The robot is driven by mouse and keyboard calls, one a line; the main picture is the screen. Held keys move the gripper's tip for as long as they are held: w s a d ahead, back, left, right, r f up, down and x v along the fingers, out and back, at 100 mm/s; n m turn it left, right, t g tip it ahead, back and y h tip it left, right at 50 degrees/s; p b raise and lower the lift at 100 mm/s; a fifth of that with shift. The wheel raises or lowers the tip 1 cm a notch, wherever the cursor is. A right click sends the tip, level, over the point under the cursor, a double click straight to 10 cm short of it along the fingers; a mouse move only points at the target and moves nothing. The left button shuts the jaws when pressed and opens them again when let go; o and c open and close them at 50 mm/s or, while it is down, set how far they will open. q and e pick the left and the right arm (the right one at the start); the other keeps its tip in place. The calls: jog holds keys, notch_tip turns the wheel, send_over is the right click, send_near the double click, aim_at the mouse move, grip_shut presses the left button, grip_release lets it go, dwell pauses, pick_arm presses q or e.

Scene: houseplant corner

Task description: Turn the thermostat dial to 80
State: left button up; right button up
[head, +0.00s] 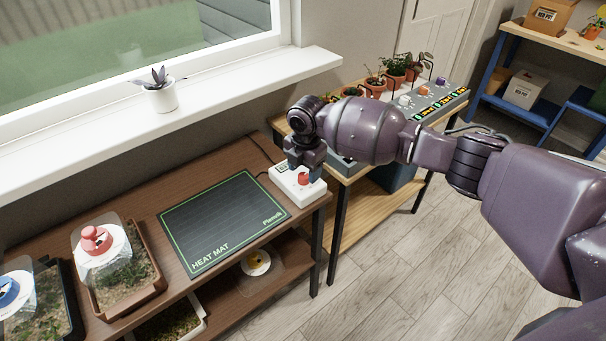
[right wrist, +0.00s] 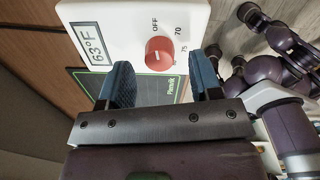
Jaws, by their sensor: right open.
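The white thermostat (head: 285,187) sits at the right end of the brown bench, beside the heat mat (head: 215,228). Its red dial (head: 304,179) shows beneath my right gripper in the head view. In the right wrist view the dial (right wrist: 159,54) lies just beyond the open fingers of my right gripper (right wrist: 164,80), roughly in line with the gap between them; contact cannot be told. The labels OFF, 70 and 75 show around the dial; an 80 label is not visible. The display (right wrist: 90,44) reads 63°F. My left gripper is not in view.
Covered planter trays with a red knob (head: 96,240) and a blue knob (head: 8,290) stand at the left. A white pot (head: 161,97) is on the windowsill. A second table behind my right arm holds potted plants (head: 397,66).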

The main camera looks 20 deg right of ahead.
jog(key=shift+f, duration=1.05)
jog(key=shift+c, duration=0.4)
jog(key=c, duration=0.9)
jog(key=shift+o, duration=0.2)
jog(key=shift+r, duration=0.1)
